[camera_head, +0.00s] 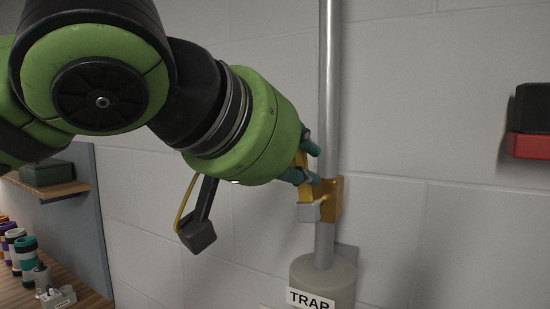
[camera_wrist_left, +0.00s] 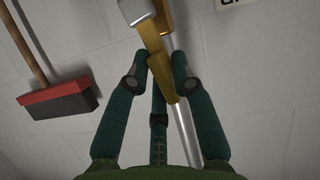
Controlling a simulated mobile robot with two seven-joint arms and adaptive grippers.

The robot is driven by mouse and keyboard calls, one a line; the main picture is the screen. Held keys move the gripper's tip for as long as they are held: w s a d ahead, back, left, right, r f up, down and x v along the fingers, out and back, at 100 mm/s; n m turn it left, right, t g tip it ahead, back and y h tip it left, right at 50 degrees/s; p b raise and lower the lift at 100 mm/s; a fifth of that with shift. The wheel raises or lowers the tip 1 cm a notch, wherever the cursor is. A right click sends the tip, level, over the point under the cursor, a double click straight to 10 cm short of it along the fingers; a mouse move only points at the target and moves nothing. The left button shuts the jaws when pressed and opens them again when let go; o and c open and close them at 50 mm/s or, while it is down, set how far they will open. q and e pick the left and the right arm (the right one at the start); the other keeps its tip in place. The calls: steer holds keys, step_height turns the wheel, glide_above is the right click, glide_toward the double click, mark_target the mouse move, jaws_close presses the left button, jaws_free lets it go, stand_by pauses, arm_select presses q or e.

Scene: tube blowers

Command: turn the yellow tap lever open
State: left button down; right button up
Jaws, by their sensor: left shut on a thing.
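The yellow tap lever (camera_head: 305,190) is at a brass-coloured valve body (camera_head: 335,198) on a vertical silver pipe (camera_head: 330,90). My left gripper (camera_head: 312,162) reaches in from the left, with its teal fingers at the lever in front of the pipe. In the left wrist view, the lever (camera_wrist_left: 152,42) runs between the fingertips of my left gripper (camera_wrist_left: 158,70), which are shut around it. The fingers and hand hide part of the lever. My right gripper is not in view.
Below the valve is a grey cylinder (camera_head: 323,277) labelled TRAP. A red and black object (camera_head: 530,146) is on the wall at right. A broom-like thing (camera_wrist_left: 60,100) shows in the left wrist view. A wooden shelf (camera_head: 55,190) and several cups (camera_head: 20,250) are at left.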

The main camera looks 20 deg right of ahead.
arm_select(q)
steer(key=c, duration=1.1)
jaws_free()
steer(key=shift+c, duration=0.2)
steer(key=v, duration=1.1)
steer(key=shift+s+a+r, duration=0.15)
steer(key=shift+s+a, duration=0.05)
steer(key=shift+a, duration=0.15)
